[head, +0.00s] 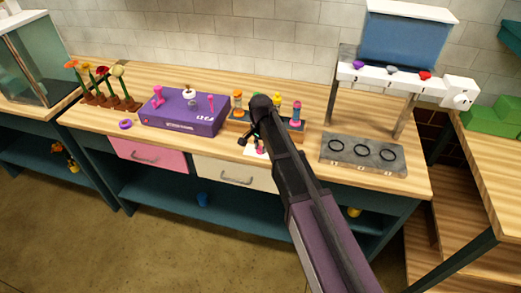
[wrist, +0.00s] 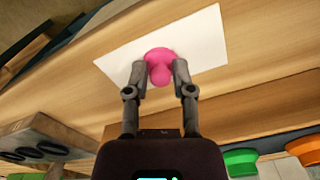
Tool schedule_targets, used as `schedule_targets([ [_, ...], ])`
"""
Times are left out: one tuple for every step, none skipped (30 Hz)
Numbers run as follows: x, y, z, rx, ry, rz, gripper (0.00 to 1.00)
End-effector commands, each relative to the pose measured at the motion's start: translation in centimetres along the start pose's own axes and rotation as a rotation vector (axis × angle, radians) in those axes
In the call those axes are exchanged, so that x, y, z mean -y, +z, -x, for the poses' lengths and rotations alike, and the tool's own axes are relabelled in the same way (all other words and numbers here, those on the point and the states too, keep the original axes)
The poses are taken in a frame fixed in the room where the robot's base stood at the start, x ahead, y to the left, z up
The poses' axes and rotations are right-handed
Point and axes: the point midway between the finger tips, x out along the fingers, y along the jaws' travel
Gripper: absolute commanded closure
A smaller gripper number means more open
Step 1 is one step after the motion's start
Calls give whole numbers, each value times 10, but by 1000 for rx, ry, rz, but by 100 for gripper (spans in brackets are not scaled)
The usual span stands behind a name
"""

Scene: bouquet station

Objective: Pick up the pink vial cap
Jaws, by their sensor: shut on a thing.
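The pink vial cap (wrist: 159,62) is between the two fingertips of my gripper (wrist: 165,76) in the wrist view. The fingers press on its sides, and its round wide end and narrower knob show. A white sheet (wrist: 205,40) lies on the wooden counter behind the cap in that view. I cannot tell whether the cap touches the sheet. In the head view my arm hides most of the gripper, close to the counter's front edge, and part of the white sheet (head: 249,151) shows there.
A rack with colourful vials (head: 296,114) stands just behind my gripper. A purple box (head: 185,122) with small items on top is to the left. A grey slab with black rings (head: 362,151) is to the right, before a blue-and-white stand (head: 405,40). A purple ring (head: 125,124) lies at left.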

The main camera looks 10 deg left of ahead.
Motion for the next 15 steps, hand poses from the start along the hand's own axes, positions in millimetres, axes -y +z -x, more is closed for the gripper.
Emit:
schedule_targets([
  [0, 0, -1, 0, 1, 0, 84],
  [0, 0, -1, 0, 1, 0, 84],
  [0, 0, 0, 0, 1, 0, 84],
  [0, 0, 0, 0, 1, 0, 84],
  [0, 0, 0, 0, 1, 0, 84],
  [0, 0, 1, 0, 1, 0, 85],
  [0, 0, 1, 0, 1, 0, 86],
  [0, 0, 2, 0, 1, 0, 88],
  [0, 0, 3, 0, 1, 0, 94],
  [0, 0, 4, 0, 1, 0, 98],
  [0, 0, 5, 0, 1, 0, 100],
  [0, 0, 7, 0, 1, 0, 100],
  [0, 0, 9, 0, 1, 0, 100],
  [0, 0, 11, 0, 0, 0, 100],
  [0, 0, 14, 0, 0, 0, 100],
])
